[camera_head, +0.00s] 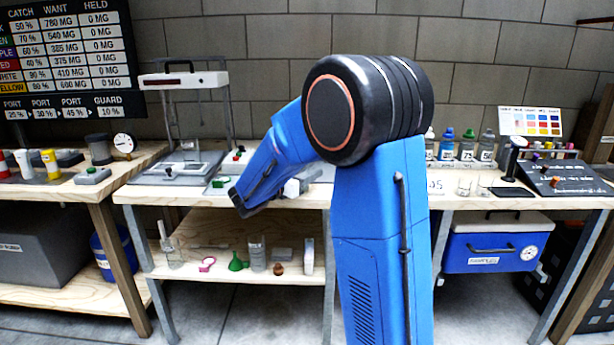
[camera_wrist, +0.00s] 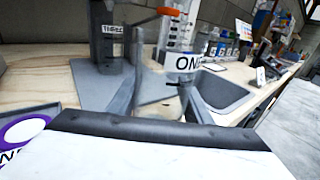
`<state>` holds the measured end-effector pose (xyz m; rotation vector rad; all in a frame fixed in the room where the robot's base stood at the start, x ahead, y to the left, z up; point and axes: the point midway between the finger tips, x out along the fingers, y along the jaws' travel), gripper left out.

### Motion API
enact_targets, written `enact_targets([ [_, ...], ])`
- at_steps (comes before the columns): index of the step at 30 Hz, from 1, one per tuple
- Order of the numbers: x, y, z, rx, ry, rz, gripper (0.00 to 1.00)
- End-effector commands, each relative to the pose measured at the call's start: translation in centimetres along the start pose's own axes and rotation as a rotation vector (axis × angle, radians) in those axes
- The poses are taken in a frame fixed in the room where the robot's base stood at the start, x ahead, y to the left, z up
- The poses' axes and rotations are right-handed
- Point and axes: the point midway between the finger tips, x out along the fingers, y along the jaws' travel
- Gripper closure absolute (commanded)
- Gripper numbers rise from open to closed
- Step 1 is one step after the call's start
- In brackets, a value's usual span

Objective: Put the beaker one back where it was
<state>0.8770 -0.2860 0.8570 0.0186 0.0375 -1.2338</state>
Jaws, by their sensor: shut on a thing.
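In the wrist view, my gripper (camera_wrist: 163,88) is shut on a clear glass vessel (camera_wrist: 158,109), seen between its two dark fingers. It looks like the beaker, but its outline is faint and blurred. A white label with the letters "ON" (camera_wrist: 183,63) shows just behind the fingers, on or in front of a clear graduated cylinder (camera_wrist: 181,32). I cannot tell which vessel bears the label. In the head view, my blue arm hides the gripper and what it holds over the bench.
In the wrist view, a dark container marked THREE (camera_wrist: 108,45) stands behind left, and a grey basin (camera_wrist: 222,91) lies right. In the head view, bottles (camera_head: 467,146) and small glass beakers (camera_head: 464,187) stand right of my arm. The lower shelf (camera_head: 215,272) holds several small items.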

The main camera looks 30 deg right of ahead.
Motion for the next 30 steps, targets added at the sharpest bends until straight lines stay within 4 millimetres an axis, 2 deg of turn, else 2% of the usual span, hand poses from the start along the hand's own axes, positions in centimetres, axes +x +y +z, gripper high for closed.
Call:
enact_targets([
  [2, 0.03, 0.0, -0.78, -0.002, 0.0, 0.0, 0.83],
  [13, 0.04, 0.01, -1.08, 0.0, 0.0, 0.001, 0.83],
  [14, 0.04, 0.0, -1.07, 0.0, 0.0, 0.001, 0.5],
  [15, 0.04, 0.0, -1.05, 0.0, 0.0, 0.001, 0.4],
  [16, 0.04, 0.0, -1.05, 0.0, 0.0, 0.001, 0.36],
  [26, 0.03, 0.0, -0.87, 0.001, 0.0, 0.001, 0.36],
  [30, -0.92, 0.07, -0.8, 0.0, 0.0, 0.003, 0.36],
])
